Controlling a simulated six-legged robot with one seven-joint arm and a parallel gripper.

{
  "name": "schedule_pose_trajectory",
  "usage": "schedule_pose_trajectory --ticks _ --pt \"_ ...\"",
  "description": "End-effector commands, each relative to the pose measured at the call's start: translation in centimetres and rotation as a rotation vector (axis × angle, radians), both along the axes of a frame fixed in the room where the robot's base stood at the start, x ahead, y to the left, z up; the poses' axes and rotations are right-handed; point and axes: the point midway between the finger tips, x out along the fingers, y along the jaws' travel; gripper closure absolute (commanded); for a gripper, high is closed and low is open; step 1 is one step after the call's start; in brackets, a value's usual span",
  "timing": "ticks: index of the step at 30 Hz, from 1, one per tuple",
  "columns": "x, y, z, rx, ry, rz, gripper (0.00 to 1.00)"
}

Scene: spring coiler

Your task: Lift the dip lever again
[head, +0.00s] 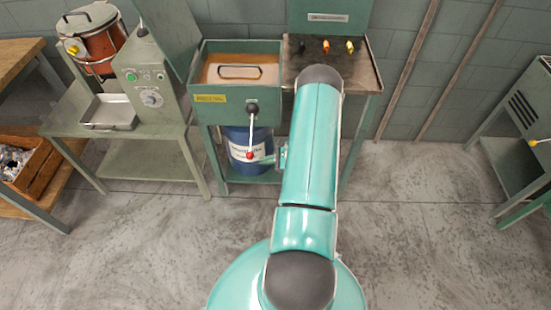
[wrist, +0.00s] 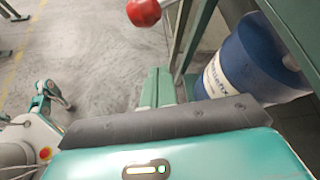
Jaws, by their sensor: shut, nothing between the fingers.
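The dip lever (head: 252,132) is on the front of the green dip tank (head: 208,112). Its rod runs down from a black hub to a red ball knob (head: 250,155). My gripper (head: 264,160) is at knob height, just right of the red knob in the head view. In the wrist view the red knob (wrist: 143,12) is at the top edge, beyond the fingertips and a little left of them, with a visible gap. My gripper's green fingers (wrist: 158,72) are together and hold nothing. My arm hides part of the bench right of the tank.
A blue drum (head: 238,150) stands under the tank, close behind my gripper; it also shows in the wrist view (wrist: 245,62). A control bench with a metal tray (head: 110,112) stands left. A cabinet (head: 515,150) stands far right. Floor in front is clear.

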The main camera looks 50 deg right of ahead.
Motion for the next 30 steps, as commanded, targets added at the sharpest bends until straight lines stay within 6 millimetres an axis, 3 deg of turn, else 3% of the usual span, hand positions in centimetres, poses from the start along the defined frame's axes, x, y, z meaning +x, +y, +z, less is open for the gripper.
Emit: schedule_pose_trajectory --ticks 5,9,14,30 --pt "2.3 1.4 -1.6 0.001 0.001 0.002 1.00" --pt "2.2 1.8 0.7 -0.002 -0.001 0.000 1.00" --pt "2.2 2.2 2.1 -0.002 0.000 -0.001 1.00" --pt "2.1 2.4 2.6 0.006 0.006 -0.002 1.00"
